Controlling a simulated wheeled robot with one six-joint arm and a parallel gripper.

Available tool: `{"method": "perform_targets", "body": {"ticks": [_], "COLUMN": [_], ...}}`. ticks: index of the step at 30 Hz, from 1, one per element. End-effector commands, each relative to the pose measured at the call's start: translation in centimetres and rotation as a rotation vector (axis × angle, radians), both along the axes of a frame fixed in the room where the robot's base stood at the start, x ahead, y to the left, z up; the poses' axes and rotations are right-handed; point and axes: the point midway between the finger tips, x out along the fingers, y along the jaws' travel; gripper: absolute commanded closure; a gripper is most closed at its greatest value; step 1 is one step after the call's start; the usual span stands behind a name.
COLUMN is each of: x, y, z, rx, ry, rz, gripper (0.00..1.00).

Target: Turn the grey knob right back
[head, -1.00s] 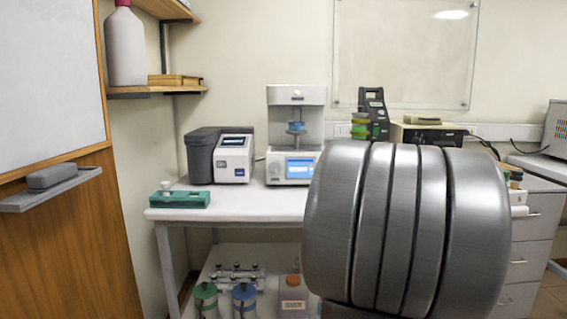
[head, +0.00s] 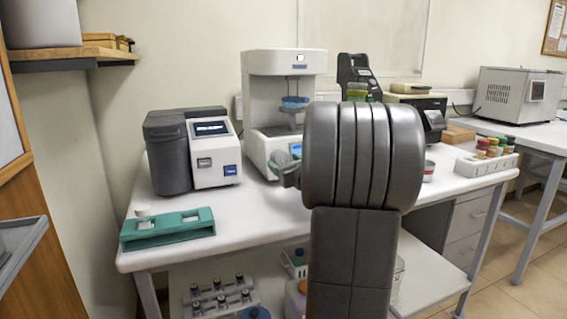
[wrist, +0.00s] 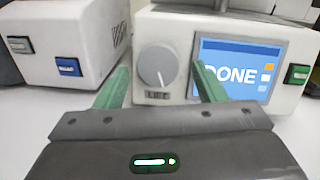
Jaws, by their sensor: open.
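The grey knob (wrist: 157,66) is a round dial on the front of a white machine, above a "LIFT" label, in the wrist view. Its white mark points down, slightly right. My gripper (wrist: 161,70) is open, with one green finger at each side of the knob; I cannot tell whether they touch it. The machine's screen (wrist: 236,70) reads "DONE". In the head view the white machine (head: 262,95) stands on the table, and my arm covers part of its front. The knob cannot be made out clearly there.
A grey and white device (head: 215,150) stands left of the machine, and a teal holder (head: 168,230) lies at the table's front left. A green button (wrist: 298,74) is right of the screen. A rack of small bottles (head: 487,166) stands at the right.

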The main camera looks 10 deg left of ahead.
Motion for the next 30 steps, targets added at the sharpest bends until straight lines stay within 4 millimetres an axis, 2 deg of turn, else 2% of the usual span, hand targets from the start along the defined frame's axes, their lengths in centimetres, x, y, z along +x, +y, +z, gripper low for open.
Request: {"method": "perform_targets", "body": {"ticks": [4, 13, 14, 18, 21, 30], "x": [0.88, 1.08, 1.08, 1.07, 1.06, 1.08], "y": [0.77, 0.89, 0.89, 0.89, 0.88, 0.86], "z": [-0.02, -0.01, -0.01, -0.01, -0.01, -0.04], "rx": [0.000, 0.000, 0.000, 0.000, 0.000, -0.030], "ry": [0.000, 0.000, 0.000, 0.000, 0.000, -0.021], "rz": [0.001, 0.000, 0.000, 0.000, 0.000, 0.010], "gripper": [0.36, 0.36, 0.38, 0.66, 0.81, 0.81]}}
